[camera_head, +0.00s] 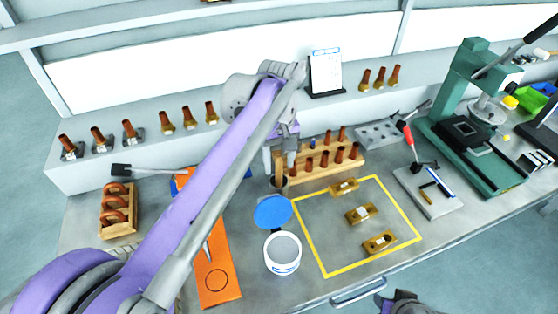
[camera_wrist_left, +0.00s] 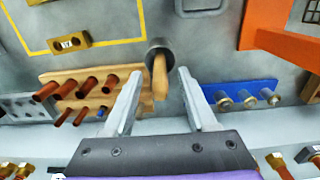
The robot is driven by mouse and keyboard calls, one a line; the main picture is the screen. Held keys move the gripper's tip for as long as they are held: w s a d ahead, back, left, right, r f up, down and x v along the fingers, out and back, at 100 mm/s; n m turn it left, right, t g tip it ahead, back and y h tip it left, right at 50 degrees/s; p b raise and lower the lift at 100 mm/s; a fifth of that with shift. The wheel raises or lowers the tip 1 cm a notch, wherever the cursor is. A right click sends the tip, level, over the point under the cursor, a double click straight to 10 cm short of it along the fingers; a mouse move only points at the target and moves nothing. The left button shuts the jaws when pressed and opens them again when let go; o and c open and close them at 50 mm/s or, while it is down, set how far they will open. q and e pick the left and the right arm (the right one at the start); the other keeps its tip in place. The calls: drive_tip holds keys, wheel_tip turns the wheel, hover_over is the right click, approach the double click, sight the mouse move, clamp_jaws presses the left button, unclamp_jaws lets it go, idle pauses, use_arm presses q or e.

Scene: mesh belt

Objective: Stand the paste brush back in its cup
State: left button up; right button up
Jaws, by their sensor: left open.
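The paste brush shows in the left wrist view as a wooden handle (camera_wrist_left: 160,76) standing out of a round grey cup (camera_wrist_left: 159,50). The handle leans a little, and its bristles are hidden inside the cup. In the head view the cup (camera_head: 279,184) stands at the left end of a wooden rack. My left gripper (camera_head: 280,165) is above the cup, open. In the left wrist view its fingers (camera_wrist_left: 160,74) are on both sides of the handle, with a gap to each side. A dark part at the bottom edge may be my right gripper (camera_head: 400,303); its fingers cannot be made out.
A white tub (camera_head: 283,254) with a blue lid (camera_head: 272,211) beside it stands in front of the cup. A yellow-outlined area (camera_head: 315,249) holds three brass pieces. A green press (camera_head: 465,110) stands at right.

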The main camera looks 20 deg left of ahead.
use_arm(q)
wheel_tip(320, 180, up, 11)
drive_tip(key=shift+f+p, duration=0.1)
drive_tip(key=shift+p, duration=0.6)
idle(0.6)
